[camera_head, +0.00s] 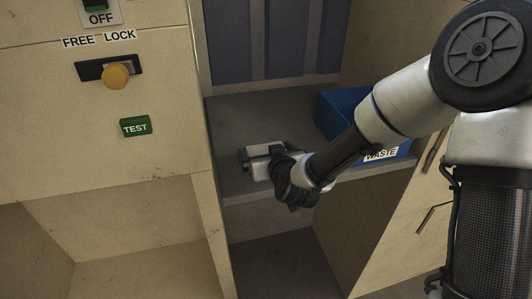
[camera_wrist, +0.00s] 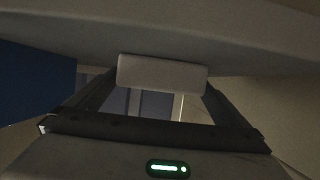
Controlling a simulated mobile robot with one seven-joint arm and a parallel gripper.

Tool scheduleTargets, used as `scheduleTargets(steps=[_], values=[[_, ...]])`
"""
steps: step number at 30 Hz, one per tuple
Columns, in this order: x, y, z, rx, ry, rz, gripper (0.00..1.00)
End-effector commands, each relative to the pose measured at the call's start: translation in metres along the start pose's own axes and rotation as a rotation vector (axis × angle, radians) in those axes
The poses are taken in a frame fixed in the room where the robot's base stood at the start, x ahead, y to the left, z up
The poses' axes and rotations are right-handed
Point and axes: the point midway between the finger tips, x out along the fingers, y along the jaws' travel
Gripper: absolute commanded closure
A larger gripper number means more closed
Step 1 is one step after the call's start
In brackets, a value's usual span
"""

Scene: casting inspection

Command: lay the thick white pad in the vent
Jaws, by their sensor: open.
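A thick pale block, which looks like the white pad (camera_wrist: 162,73), lies between the two fingers of my gripper (camera_wrist: 161,82) in the wrist view. The fingers are open, one on each side of the pad's ends; I cannot tell whether they touch it. In the head view my gripper (camera_head: 258,158) reaches low over the shelf, left of the blue bin. A pale shape there is probably the pad (camera_head: 263,149), partly hidden by the gripper. I cannot make out a vent in either view.
The grey shelf (camera_head: 232,118) bears a blue bin (camera_head: 338,106) marked WASTE at right. Blue-grey panels (camera_head: 285,35) stand behind. At left a beige panel carries a yellow knob (camera_head: 116,77) and a green TEST button (camera_head: 136,126). The shelf's back left is clear.

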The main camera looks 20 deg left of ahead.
Motion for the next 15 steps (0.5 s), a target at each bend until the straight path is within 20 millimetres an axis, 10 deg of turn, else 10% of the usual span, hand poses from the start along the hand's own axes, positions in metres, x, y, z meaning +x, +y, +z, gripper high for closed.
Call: scheduleTargets(steps=[9,15], values=[[0.0001,0.0002,-0.0004,0.0,0.0,0.0,0.39],[-0.0002,0.0002,-0.0014,-0.001,0.001,0.0,0.39]])
